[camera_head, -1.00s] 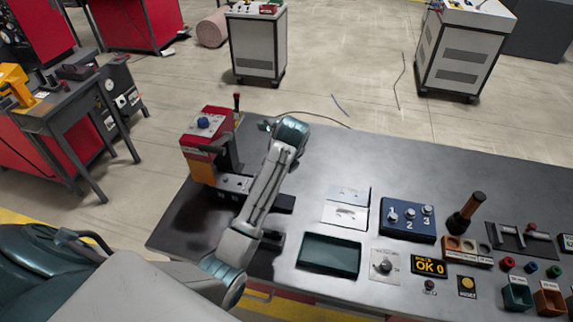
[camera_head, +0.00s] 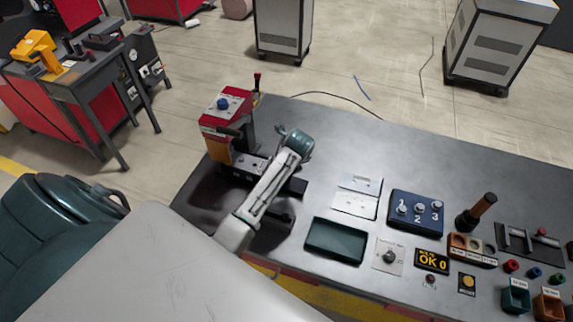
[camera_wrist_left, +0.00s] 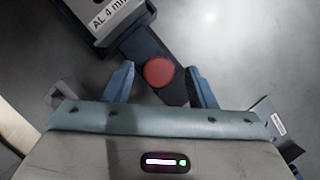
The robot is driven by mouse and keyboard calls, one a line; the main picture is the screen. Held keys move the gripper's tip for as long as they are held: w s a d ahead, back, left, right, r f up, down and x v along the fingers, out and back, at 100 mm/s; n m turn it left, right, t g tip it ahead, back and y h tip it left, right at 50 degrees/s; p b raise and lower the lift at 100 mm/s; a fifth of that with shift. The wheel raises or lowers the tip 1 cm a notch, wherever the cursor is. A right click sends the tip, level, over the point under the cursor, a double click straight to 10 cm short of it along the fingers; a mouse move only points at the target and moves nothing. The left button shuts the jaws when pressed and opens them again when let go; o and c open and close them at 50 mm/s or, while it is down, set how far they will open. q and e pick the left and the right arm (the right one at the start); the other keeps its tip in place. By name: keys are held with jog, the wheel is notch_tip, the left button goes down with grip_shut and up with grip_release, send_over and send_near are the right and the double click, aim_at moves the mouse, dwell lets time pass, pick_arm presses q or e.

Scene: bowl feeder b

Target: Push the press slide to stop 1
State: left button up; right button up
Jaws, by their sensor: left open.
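In the left wrist view the gripper (camera_wrist_left: 161,86) is open, with a round red knob (camera_wrist_left: 159,72) on a dark bar (camera_wrist_left: 140,45) between the fingertips. I cannot tell if they touch. A grey block labelled "AL 4 mm" (camera_wrist_left: 100,15) adjoins the bar.
An upright lever (camera_head: 257,82) stands behind the press. A dark green tray (camera_head: 336,240), light plates (camera_head: 357,198) and a blue box with numbered knobs (camera_head: 416,211) lie to the right. A display reads "OK 0" (camera_head: 432,261). The table's back middle is clear.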

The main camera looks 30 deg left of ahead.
pick_arm(q)
jog(key=shift+a+f, duration=0.1)
jog(key=shift+f, duration=0.05)
pick_arm(e)
jog(key=shift+d+r, duration=0.1)
jog(key=shift+d, duration=0.05)
pick_arm(q)
jog(key=shift+c, duration=0.4)
pick_arm(e)
jog(key=shift+s, duration=0.1)
pick_arm(q)
jog(key=c, duration=0.7)
grip_shut()
jog(key=shift+a, duration=0.15)
jog(key=a, duration=0.2)
jog(key=s+a, duration=0.1)
jog(key=a, duration=0.1)
jog(key=o, duration=0.7)
grip_release()
jog(key=shift+d, duration=0.1)
jog(key=shift+o, duration=0.4)
pick_arm(e)
jog(key=shift+s, duration=0.1)
